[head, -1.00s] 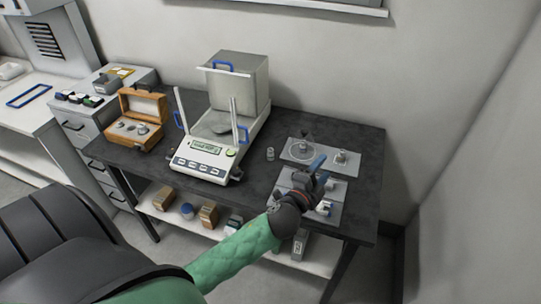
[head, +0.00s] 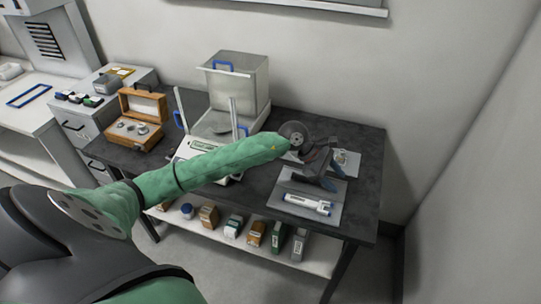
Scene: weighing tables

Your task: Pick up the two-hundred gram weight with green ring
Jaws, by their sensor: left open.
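My left gripper (head: 326,172) is open above the right part of the dark table. It is between the grey back mat (head: 350,172) and the grey front mat (head: 337,201). In the earlier frame small metal weights stand on the back mat and beside it. Now my arm and gripper hide most of that area. A pale piece at the back mat's right shows too little to name. I cannot make out a green ring on any weight. An open wooden box (head: 158,103) with several metal weights stands at the table's left. My right gripper is not in view.
The balance (head: 190,150) with its raised metal cover (head: 240,82) stands mid-table, partly behind my arm. A white and blue tool (head: 308,204) lies on the front mat. Several boxes stand on the lower shelf (head: 318,262). A wall closes the right side.

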